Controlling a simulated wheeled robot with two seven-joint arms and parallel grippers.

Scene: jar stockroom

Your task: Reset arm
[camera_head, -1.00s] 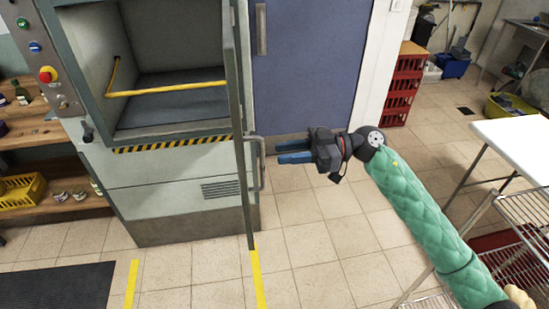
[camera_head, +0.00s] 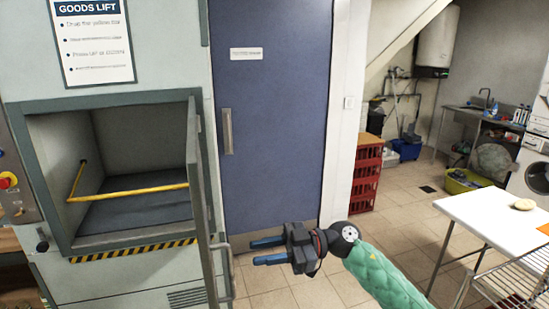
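My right gripper (camera_head: 268,252) is in the lower middle of the head view, at the end of my green-sleeved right arm (camera_head: 385,280). Its two blue fingers point left and stand apart, with nothing between them. It is just right of the handle on the open lift door (camera_head: 203,190); I cannot tell whether they touch. My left gripper is not in view.
The goods lift (camera_head: 120,215) stands open at left, empty inside, with a yellow bar (camera_head: 130,193) across it. A blue door (camera_head: 270,110) is behind my gripper. Red crates (camera_head: 366,178) stand right of it. A white table (camera_head: 495,228) is at right, with clear floor between.

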